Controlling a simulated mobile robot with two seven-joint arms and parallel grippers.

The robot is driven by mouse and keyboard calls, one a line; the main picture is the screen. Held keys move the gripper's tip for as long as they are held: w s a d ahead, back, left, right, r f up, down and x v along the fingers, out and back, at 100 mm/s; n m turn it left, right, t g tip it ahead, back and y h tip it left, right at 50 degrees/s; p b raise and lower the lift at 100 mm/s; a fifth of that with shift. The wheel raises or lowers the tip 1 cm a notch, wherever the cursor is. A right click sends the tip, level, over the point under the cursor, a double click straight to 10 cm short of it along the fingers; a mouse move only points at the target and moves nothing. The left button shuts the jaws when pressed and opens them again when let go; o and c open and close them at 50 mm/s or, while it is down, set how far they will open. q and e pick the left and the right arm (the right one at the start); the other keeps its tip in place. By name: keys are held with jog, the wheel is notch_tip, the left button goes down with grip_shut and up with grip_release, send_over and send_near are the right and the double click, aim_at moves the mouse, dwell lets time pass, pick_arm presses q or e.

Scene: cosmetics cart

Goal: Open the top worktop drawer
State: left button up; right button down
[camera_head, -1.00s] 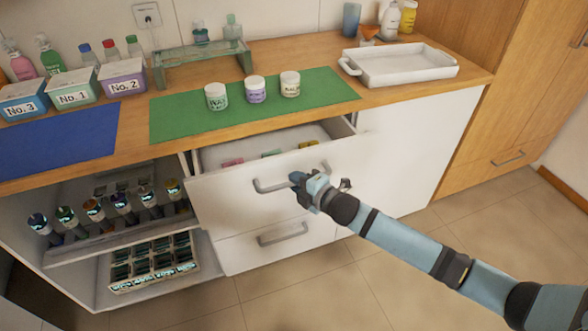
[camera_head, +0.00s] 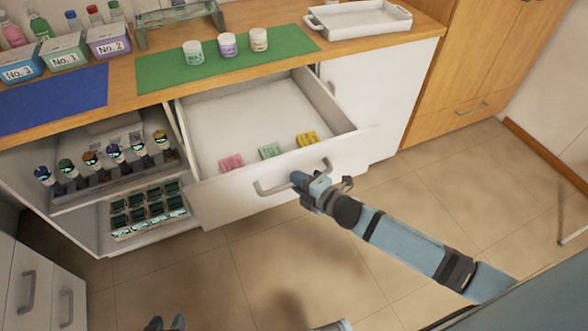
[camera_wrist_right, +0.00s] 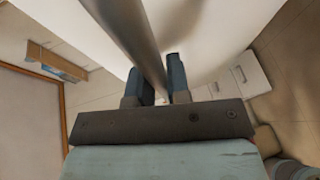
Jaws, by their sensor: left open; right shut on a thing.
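The top worktop drawer (camera_head: 235,202) is pulled well out, with its white interior showing. A pink, a green and a yellow small block lie inside near its front. My right gripper (camera_head: 306,184) is shut on the right part of the drawer's grey bar handle (camera_head: 271,190). In the right wrist view the handle (camera_wrist_right: 132,35) runs between the two fingers of the gripper (camera_wrist_right: 160,75). The tips of my left gripper (camera_head: 166,322) show apart at the bottom edge of the head view, low over the floor and away from the drawer.
Three jars stand on a green mat (camera_head: 160,72) on the worktop, beside a white tray (camera_head: 358,20). Left of the drawer, an open shelf holds several bottles and a rack (camera_head: 148,210). The floor (camera_head: 440,190) to the right is clear.

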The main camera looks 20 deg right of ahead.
jog(key=shift+s+d, duration=0.1)
jog(key=shift+s, duration=0.9)
jog(key=c, duration=1.2)
grip_release()
jog(key=shift+o, duration=0.5)
jog(key=shift+s, duration=0.1)
